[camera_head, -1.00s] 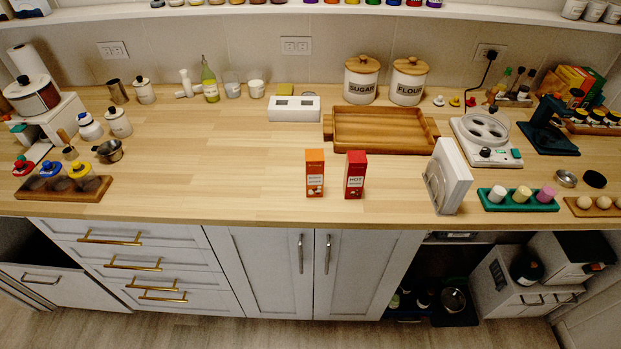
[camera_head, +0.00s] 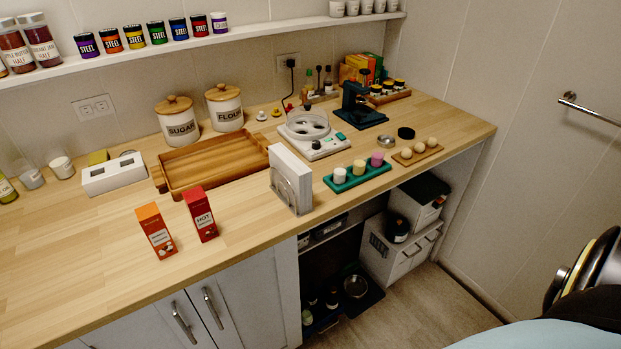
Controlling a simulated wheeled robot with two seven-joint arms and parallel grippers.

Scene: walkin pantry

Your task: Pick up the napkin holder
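The napkin holder (camera_head: 292,181) stands upright near the front edge of the wooden counter, right of centre. It is a grey metal holder with a thick stack of white napkins in it. Its right side is close to a green tray with several coloured cylinders. Neither of my grippers shows in the head view, so whether they are open or shut is hidden.
The wooden counter (camera_head: 80,244) is clear at the front left. A red box (camera_head: 201,215) and an orange box (camera_head: 156,232) stand left of the holder. A wooden tray (camera_head: 185,188) lies behind them. The green tray (camera_head: 344,183) and a white appliance (camera_head: 318,147) are nearby. Open shelving lies below.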

